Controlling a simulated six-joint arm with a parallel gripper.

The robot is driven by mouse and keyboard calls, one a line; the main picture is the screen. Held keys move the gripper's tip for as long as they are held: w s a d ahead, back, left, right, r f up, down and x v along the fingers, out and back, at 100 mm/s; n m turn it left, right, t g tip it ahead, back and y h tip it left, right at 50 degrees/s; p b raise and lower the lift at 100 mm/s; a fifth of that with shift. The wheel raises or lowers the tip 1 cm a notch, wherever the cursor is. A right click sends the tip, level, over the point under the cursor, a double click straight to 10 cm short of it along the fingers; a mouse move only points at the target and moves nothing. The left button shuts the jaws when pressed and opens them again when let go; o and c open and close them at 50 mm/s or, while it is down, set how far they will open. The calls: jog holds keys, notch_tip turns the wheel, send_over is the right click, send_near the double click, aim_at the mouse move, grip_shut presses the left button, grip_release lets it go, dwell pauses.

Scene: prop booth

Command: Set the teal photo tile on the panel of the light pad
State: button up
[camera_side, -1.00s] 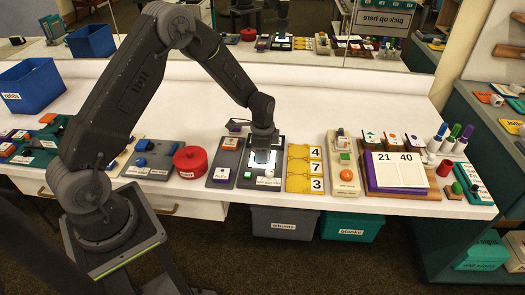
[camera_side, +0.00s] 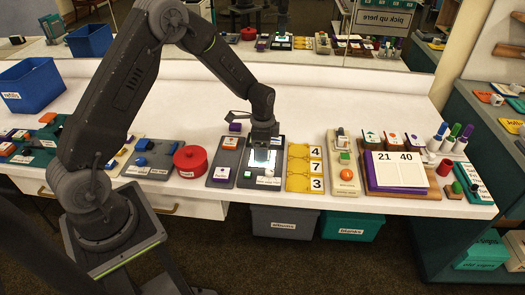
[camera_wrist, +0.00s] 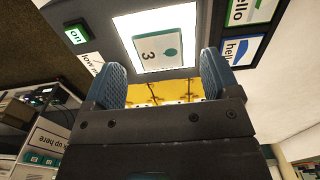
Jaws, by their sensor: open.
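The light pad (camera_side: 274,182) stands upright-lying on the counter as a dark board with a bright white panel (camera_wrist: 124,22). In the wrist view the teal photo tile (camera_wrist: 164,48), pale with a teal drop and a "3", lies on the lit panel, within its edges. My gripper (camera_wrist: 163,80) is open, with its two blue-grey fingers apart and nothing seen between them. In the side view my gripper (camera_side: 264,146) is over the panel and hides part of it. I cannot tell the exact gap between fingers and tile.
A green "on" block (camera_wrist: 75,35) sits on the pad beside the panel. A grey board (camera_side: 222,172) with small blocks and a red round tin (camera_side: 190,160) are to the left. Free counter lies behind.

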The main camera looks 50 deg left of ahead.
notch_tip(320, 180, up, 11)
jog(key=shift+r, duration=0.2)
jog(key=s+d+r+n+t, duration=0.2)
jog(key=s+d+r+n, duration=0.25)
jog(key=s+r, duration=0.65)
jog(key=s+d+r+n+t, duration=0.1)
jog(key=s+d+r+n, duration=0.1)
jog(key=s, duration=0.5)
jog(key=s+d+r+n+t, duration=0.2)
jog(key=s, duration=0.5)
jog(key=shift+d+t, duration=0.3)
jog(key=shift+d, duration=0.05)
